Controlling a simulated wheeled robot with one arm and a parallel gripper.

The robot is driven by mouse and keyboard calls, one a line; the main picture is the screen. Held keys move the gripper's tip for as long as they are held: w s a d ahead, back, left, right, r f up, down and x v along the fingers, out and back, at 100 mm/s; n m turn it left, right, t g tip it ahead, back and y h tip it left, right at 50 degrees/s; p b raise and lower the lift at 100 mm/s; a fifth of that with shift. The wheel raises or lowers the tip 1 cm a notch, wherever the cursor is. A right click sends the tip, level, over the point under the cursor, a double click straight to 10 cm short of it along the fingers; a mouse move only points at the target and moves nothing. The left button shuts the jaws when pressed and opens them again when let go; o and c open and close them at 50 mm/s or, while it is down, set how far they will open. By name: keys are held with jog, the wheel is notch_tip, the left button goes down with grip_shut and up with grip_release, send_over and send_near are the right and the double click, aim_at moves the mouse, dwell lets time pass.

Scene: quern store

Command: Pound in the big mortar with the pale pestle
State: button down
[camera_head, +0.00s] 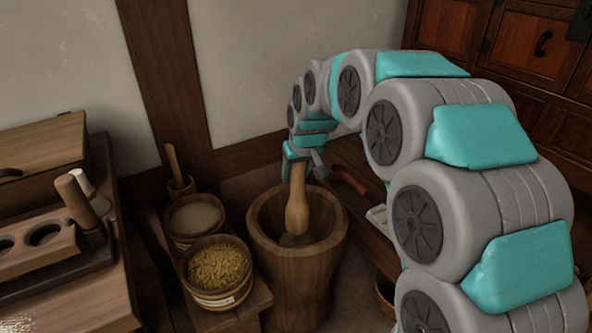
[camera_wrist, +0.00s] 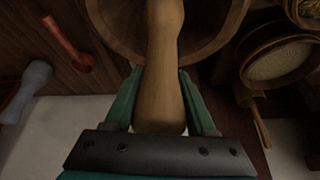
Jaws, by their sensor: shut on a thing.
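The big wooden mortar (camera_head: 297,270) stands on the floor in the middle of the head view; its rim and inner wall also show at the top of the wrist view (camera_wrist: 115,30). The pale pestle (camera_head: 297,208) is roughly upright, with its lower end inside the mortar, near some greyish contents at the bottom. In the wrist view the pestle (camera_wrist: 160,75) runs between the fingers. My gripper (camera_head: 297,164) is shut on the pestle's upper end, above the mortar's opening. Whether the pestle touches the mortar's bottom is hard to tell.
A rack with holes (camera_head: 42,245) holds other pestles. A red-handled thing (camera_head: 349,180) lies on the right.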

aim_at(296, 192)
notch_tip(296, 192, down, 6)
jog(key=shift+f+b, duration=0.15)
jog(key=shift+b, duration=0.65)
jog(key=shift+f, duration=0.35)
jog(key=shift+r, duration=0.1)
notch_tip(296, 192, up, 8)
jog(key=shift+f+p, duration=0.1)
jog(key=shift+p, duration=0.85)
notch_tip(296, 192, down, 7)
jog(key=shift+f+b, duration=0.1)
jog(key=shift+b, duration=1.05)
jog(key=shift+f, duration=0.25)
notch_tip(296, 192, up, 8)
jog(key=shift+p, duration=1)
